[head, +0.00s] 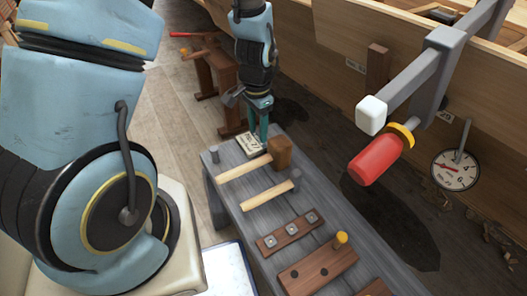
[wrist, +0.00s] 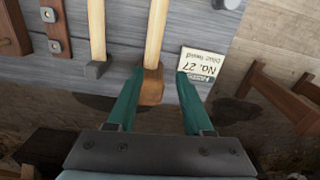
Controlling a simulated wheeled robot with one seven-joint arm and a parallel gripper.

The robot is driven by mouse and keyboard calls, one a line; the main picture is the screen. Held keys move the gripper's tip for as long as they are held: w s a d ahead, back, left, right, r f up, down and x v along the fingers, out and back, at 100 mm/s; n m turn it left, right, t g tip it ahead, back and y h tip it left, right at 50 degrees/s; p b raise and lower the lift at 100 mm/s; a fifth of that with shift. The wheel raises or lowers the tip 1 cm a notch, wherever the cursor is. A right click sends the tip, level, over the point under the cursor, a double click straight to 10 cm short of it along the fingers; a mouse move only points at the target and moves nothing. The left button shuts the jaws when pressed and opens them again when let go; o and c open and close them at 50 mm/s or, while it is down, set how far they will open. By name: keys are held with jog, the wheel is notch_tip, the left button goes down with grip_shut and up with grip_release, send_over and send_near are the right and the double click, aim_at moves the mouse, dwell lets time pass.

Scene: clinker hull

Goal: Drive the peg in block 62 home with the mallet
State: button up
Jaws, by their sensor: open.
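The mallet has a brown wooden head (head: 282,152) and pale handle (head: 244,171), and lies across the far end of the grey bench. I cannot tell whether the fingers are level with the mallet. A brown wooden block (head: 318,272) nearer me holds an upright peg with a yellow top (head: 341,238), standing proud. No number is readable on it.
A card reading No. 27 (wrist: 205,72) lies by the right finger. A grey-headed hammer (head: 268,191) lies beside the mallet. A bolted strip (head: 289,232) and another block (head: 375,288) share the bench (head: 222,186). A red cylinder (head: 376,161) on a grey arm overhangs the right.

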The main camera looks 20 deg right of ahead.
aim_at(264, 157)
jog(key=f, duration=0.1)
jog(key=d+f, duration=0.1)
jog(key=s+f+m, duration=0.1)
jog(key=shift+d+b, duration=0.25)
jog(key=shift+b, duration=0.1)
notch_tip(264, 157, down, 9)
jog(key=b, duration=0.7)
jog(key=shift+r, duration=0.15)
jog(key=shift+s, duration=0.1)
grip_shut()
jog(key=shift+r, duration=0.2)
dwell(1.1)
jog(key=shift+r+p, duration=0.4)
jog(key=shift+p, duration=0.2)
